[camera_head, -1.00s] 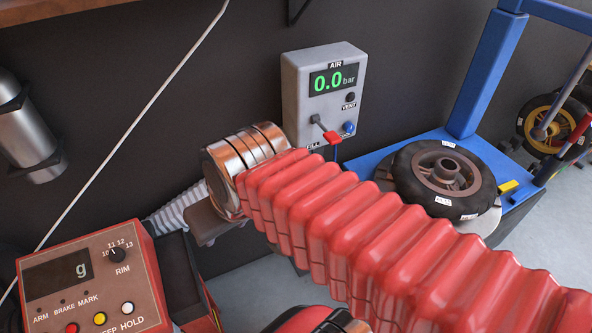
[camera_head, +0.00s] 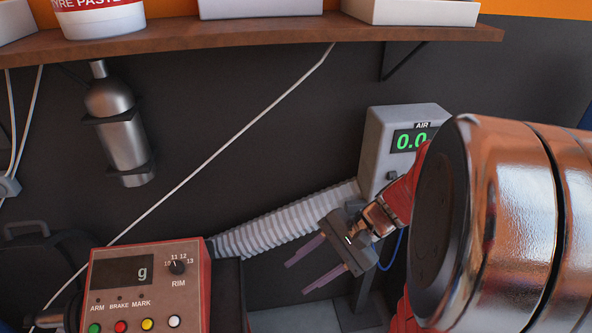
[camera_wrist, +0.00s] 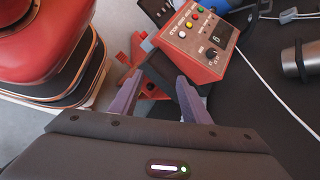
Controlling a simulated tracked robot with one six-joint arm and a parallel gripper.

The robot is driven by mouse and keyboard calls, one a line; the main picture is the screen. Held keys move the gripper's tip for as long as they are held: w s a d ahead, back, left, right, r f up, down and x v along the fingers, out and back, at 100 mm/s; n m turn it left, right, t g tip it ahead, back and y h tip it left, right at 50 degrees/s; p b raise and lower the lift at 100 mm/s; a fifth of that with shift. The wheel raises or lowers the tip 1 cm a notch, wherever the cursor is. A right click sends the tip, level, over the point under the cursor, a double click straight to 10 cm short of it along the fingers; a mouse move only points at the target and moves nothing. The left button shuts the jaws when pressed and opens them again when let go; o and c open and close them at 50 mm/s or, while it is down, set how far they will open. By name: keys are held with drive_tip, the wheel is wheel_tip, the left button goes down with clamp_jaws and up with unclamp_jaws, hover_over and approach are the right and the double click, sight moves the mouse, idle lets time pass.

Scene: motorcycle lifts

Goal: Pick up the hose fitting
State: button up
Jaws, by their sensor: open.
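I cannot make out a hose fitting in either current view. My gripper (camera_head: 296,278) is open and empty in front of the grey wall, with its two purple-grey fingers pointing down-left. In the wrist view, my gripper (camera_wrist: 158,92) has its fingers apart with nothing held between them. Beyond them is the red control box. My large metal and red arm parts hide the right side of the head view.
A red control box (camera_head: 150,285) stands lower left, right of centre in the wrist view (camera_wrist: 197,44). A ribbed white hose (camera_head: 285,222) runs behind my gripper. A grey air unit (camera_head: 376,140), a metal cylinder (camera_head: 120,140) and a shelf (camera_head: 250,37) are on the wall.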

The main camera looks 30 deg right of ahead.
drive_tip(key=d+f+m+t+h, duration=0.2)
drive_tip(key=d+f+m+t, duration=0.2)
drive_tip(key=d+m+t, duration=0.3)
drive_tip(key=s+d+f+m+t+h, duration=0.1)
drive_tip(key=d+f+m+t+h, duration=0.2)
drive_tip(key=d, duration=1.9)
drive_tip(key=m+t, duration=0.5)
drive_tip(key=m, duration=0.5)
drive_tip(key=shift+s+f, duration=0.25)
drive_tip(key=shift+f, duration=0.1)
drive_tip(key=shift+a, duration=0.1)
drive_tip(key=w+a, duration=0.1)
drive_tip(key=w, duration=0.7)
drive_tip(key=shift+w+a, duration=0.25)
drive_tip(key=shift+a, duration=0.05)
